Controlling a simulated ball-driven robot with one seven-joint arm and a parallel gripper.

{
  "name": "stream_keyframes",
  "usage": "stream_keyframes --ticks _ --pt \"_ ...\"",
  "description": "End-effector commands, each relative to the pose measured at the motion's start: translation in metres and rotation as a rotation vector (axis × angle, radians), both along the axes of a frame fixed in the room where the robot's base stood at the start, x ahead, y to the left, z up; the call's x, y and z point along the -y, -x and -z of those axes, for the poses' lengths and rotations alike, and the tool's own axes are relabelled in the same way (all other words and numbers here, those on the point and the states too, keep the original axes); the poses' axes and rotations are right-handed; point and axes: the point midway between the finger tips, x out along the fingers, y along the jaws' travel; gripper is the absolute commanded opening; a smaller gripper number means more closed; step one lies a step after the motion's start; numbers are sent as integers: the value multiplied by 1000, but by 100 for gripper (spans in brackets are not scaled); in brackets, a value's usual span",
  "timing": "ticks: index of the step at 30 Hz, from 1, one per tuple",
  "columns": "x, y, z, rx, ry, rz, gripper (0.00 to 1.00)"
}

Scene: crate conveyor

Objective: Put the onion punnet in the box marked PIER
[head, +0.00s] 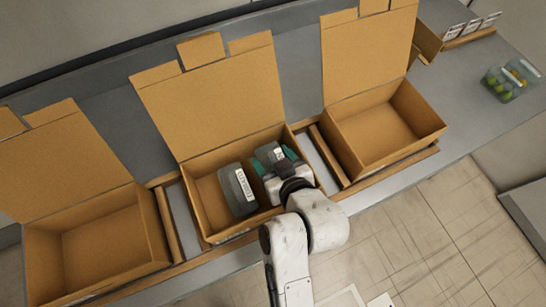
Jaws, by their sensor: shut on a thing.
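My gripper (277,156), with teal fingers, is down inside the right half of the middle open cardboard box (212,157). It is shut on a grey punnet (268,151), mostly hidden under the gripper and wrist. Its contents cannot be made out, so I cannot tell by sight that it holds onions. Another dark grey punnet (238,190) with a white label lies in the left half of the same box, close beside my gripper; its label is too small to read. No PIER mark is readable on any box.
An empty open box (152,215) stands at left and another (437,128) at right, with raised lids behind. Wooden rails (330,152) separate the boxes. A clear punnet of green fruit (505,82) sits at far right, near a cardboard holder (468,37) with white labels.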

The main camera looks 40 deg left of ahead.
Motion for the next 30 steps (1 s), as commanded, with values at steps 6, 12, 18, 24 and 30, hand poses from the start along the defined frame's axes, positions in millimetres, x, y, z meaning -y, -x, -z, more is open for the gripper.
stream_keyframes --ticks 6,12,18,24,30 --pt "0 0 6 -2 2 0 37" --pt "1 1 8 -6 4 0 83" --pt "1 2 10 -8 7 -1 93" --pt "1 2 7 -9 8 -2 93" --pt "11 5 -8 -8 5 1 93"
